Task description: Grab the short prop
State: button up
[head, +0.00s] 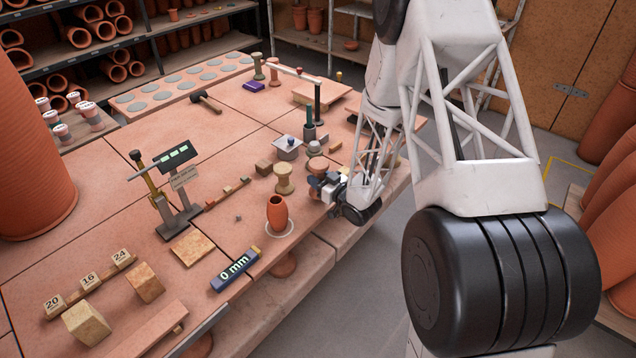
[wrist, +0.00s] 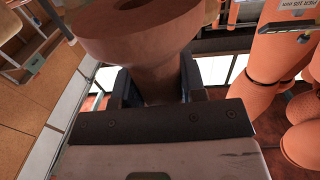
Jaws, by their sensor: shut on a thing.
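A short, spool-shaped terracotta prop (wrist: 135,38) with a wide round flange and narrower stem fills the upper middle of the wrist view. My gripper (wrist: 158,88) is shut on its stem, with a dark finger on each side. In the head view my gripper (head: 326,184) is at the right edge of the clay-coloured table, beside the reddish prop's round top (head: 317,163). The gripper hides most of that prop's lower part. I cannot tell whether its foot touches the table. A paler tan spool (head: 284,181) stands just left of it, upright and apart.
An orange vase (head: 278,214) stands on a white disc in front. A grey-lidded block (head: 287,150) and a dark green-topped post (head: 309,128) stand close behind. A 0 mm display bar (head: 235,270) lies nearer the front edge. Bare tabletop (head: 105,215) lies at the left.

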jog(key=s+d+r, duration=0.2)
jog(key=s, duration=1.3)
jog(key=shift+s+d, duration=0.15)
jog(key=shift+s, duration=0.25)
jog(key=shift+w, duration=0.1)
